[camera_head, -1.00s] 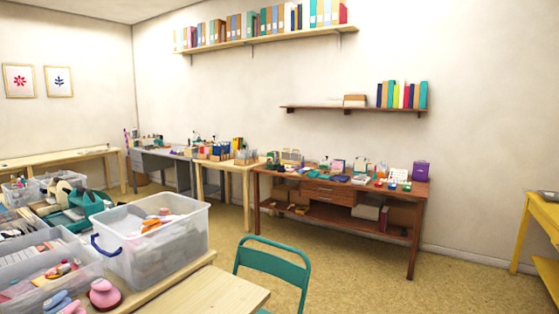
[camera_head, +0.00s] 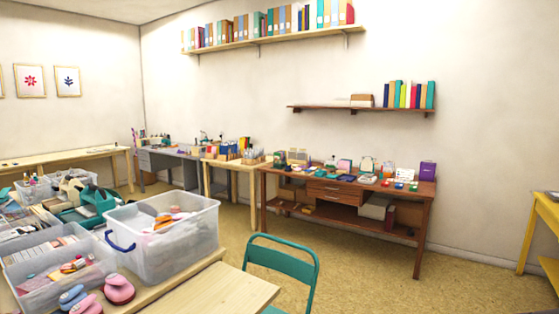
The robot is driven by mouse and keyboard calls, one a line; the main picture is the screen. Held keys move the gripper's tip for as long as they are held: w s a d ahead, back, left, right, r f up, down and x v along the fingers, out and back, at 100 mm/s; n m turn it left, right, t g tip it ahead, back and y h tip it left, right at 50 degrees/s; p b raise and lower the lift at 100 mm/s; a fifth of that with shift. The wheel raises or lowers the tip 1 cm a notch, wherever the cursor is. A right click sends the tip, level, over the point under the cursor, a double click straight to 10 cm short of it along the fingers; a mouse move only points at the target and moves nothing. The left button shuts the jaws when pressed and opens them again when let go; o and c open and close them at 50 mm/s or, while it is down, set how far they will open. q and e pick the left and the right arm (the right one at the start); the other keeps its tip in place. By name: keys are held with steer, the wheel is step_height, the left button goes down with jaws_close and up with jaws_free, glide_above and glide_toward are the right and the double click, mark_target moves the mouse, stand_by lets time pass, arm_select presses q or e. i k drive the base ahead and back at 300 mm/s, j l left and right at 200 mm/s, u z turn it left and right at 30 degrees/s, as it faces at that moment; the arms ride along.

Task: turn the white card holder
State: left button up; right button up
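I cannot pick out the white card holder with certainty. Several small items stand along the top of the brown wooden desk (camera_head: 330,180) across the room, among them a pale upright item (camera_head: 366,164) and a flat white item near the purple box. They are too small to tell which, if any, is the card holder. Neither of my grippers is in view.
A table close by on the left carries clear plastic bins (camera_head: 165,250) and pink punches (camera_head: 118,289). A teal chair (camera_head: 284,256) stands beside it. A purple box (camera_head: 427,170) sits on the brown desk. Open floor (camera_head: 375,285) lies in front of that desk.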

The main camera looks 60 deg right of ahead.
mark_target(331, 163)
steer(key=z, duration=0.65)
steer(key=i+l+z, duration=0.15)
steer(key=l, duration=0.25)
steer(key=l+z, duration=0.2)
steer(key=l, duration=0.15)
steer(key=i+l+z, duration=0.3)
steer(key=l+z, duration=0.2)
steer(key=i+l+z, duration=0.35)
steer(key=l+z, duration=0.15)
steer(key=i+l+z, duration=0.3)
steer(key=i+z, duration=0.2)
steer(key=i+l+z, duration=0.25)
steer(key=i, duration=0.3)
steer(key=i+z, duration=0.2)
steer(key=i, duration=0.35)
steer(key=i+u, duration=0.3)
steer(key=i, duration=0.25)
steer(key=i+l+u, duration=0.15)
steer(key=i+u, duration=0.2)
steer(key=i, duration=0.25)
steer(key=i+j+u, duration=0.1)
steer(key=u, duration=0.3)
steer(key=i+u, duration=0.4)
steer(key=i+l+u, duration=0.1)
steer(key=u, duration=0.3)
steer(key=i+l, duration=0.05)
